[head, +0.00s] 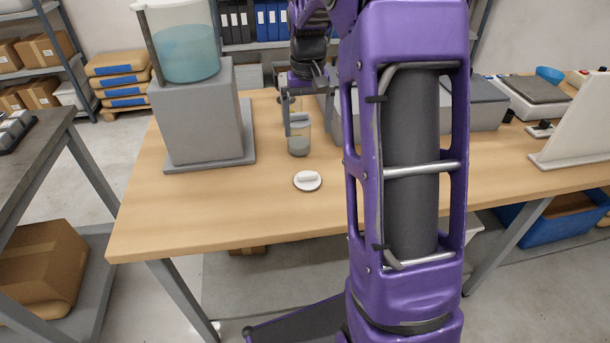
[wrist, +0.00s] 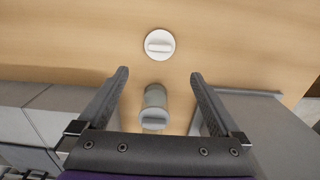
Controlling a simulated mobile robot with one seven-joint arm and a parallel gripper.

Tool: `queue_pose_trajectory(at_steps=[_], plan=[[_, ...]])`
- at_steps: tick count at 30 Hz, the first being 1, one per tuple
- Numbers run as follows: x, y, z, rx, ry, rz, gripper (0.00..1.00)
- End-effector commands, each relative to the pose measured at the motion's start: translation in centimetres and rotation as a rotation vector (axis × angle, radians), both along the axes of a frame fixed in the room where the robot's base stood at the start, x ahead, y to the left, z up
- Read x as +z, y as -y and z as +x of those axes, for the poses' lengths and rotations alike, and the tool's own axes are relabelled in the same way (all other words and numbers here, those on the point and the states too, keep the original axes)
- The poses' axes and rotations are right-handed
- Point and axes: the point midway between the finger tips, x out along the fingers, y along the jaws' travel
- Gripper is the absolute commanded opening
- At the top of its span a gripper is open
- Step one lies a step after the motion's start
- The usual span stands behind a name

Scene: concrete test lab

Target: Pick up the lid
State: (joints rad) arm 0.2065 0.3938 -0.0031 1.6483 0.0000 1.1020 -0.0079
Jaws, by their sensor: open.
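The lid (head: 307,180) is a white round disc with a raised bar handle, lying flat on the wooden table (head: 220,215). In the wrist view the lid (wrist: 159,44) lies beyond the fingertips, near the top. A small clear jar (head: 298,146) with grey contents stands behind the lid. It also shows in the wrist view (wrist: 154,100), between my fingers, with a pale bar across its near end. My gripper (wrist: 160,74) is open and empty. In the head view my gripper (head: 302,105) is at the jar; I cannot tell whether it touches it.
A large beaker of bluish liquid (head: 188,55) stands on a grey block (head: 198,115) left of the jar. Grey equipment (head: 480,105) and a white panel (head: 578,125) are on the right. The table around and in front of the lid is clear. My arm hides the middle.

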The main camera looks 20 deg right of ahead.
Motion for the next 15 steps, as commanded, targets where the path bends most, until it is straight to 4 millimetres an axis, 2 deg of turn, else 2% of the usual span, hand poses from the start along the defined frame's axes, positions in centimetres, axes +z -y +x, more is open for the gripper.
queue_pose_trajectory(at_steps=[1, 9, 15], plan=[[-1.4, 0.0, -0.1, 0.0, -0.005, 0.001, 1.0], [-7.1, 0.0, -0.1, 0.0, -0.003, 0.002, 1.0], [-9.3, 0.0, 0.0, 0.0, 0.0, 0.001, 1.0]])
